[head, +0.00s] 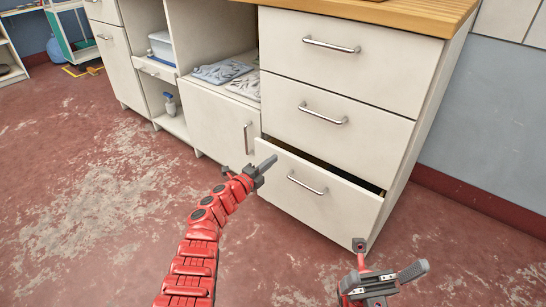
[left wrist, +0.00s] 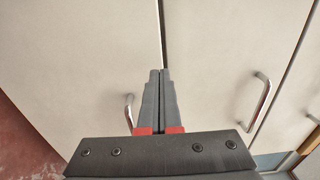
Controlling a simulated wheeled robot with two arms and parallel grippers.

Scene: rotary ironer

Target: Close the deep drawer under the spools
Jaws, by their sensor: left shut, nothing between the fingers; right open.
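The deep bottom drawer (head: 335,208) of the white cabinet stands partly open, its front pushed out from the drawers above. A dark gap shows along its top right edge. It has a metal bar handle (head: 307,184). No spools show. My left gripper (head: 270,161) is shut and empty, at the drawer's upper left corner by the neighbouring door; I cannot tell whether it touches. In the left wrist view its closed fingers (left wrist: 155,75) point at pale panels with metal handles. My right gripper (head: 389,257) is open and empty, low in front of the drawer's right side.
Two shut drawers, the middle one (head: 335,118) and the top one (head: 340,65), sit above under a wooden worktop (head: 420,14). A door (head: 215,118) and open shelves with a spray bottle (head: 170,104) are to the left. The red floor (head: 100,200) in front is clear.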

